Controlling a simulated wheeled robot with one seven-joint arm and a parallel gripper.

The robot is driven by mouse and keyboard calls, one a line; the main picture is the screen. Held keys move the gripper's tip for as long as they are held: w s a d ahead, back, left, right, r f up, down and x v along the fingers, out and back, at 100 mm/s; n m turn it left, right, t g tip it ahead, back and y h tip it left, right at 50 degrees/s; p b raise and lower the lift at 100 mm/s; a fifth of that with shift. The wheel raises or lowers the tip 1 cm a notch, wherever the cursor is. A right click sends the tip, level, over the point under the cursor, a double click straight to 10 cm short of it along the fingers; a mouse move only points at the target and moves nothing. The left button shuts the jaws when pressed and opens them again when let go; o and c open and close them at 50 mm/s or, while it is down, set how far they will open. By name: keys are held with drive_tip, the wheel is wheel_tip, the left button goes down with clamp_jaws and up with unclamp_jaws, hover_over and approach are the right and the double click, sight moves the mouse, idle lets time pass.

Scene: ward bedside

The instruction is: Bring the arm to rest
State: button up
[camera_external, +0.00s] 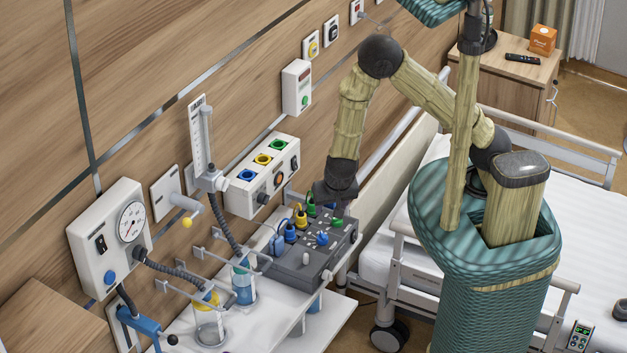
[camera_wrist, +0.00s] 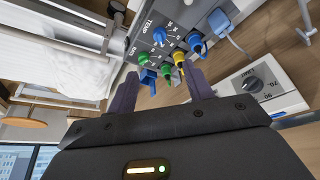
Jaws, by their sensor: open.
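My arm reaches down from the upper right over the bedside shelf in the external view, bent at the elbow. My gripper (camera_external: 333,200) is low at the rear right of a grey monitor box (camera_external: 296,277). Its fingertips are hard to make out there. In the wrist view my gripper (camera_wrist: 161,88) shows two dark fingers spread apart, with nothing held between them. I cannot tell whether the fingers touch anything.
A wall socket panel (camera_external: 285,190) is left of my forearm. A gauge box (camera_external: 90,245), hoses and clear jars (camera_external: 210,325) crowd the left. The bed (camera_external: 400,258) with rails is on the right. A bedside cabinet (camera_external: 500,75) holds a remote and an orange box.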

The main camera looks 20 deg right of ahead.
idle(0.6)
drive_tip(key=w+d+r+g+y+b, duration=0.1)
drive_tip(key=w+d+r+b, duration=0.2)
drive_tip(key=w+d, duration=0.35)
drive_tip(key=w+d+r+y+b, duration=0.1)
drive_tip(key=w+d+r+b, duration=0.15)
drive_tip(key=w+d, duration=0.45)
drive_tip(key=s+d+r+g+h+b, duration=0.1)
drive_tip(key=d+b, duration=0.4)
drive_tip(key=d, duration=1.7)
drive_tip(key=shift+r+h, duration=0.3)
drive_tip(key=shift+h, duration=0.2)
drive_tip(key=shift+s+a, duration=0.1)
idle(1.0)
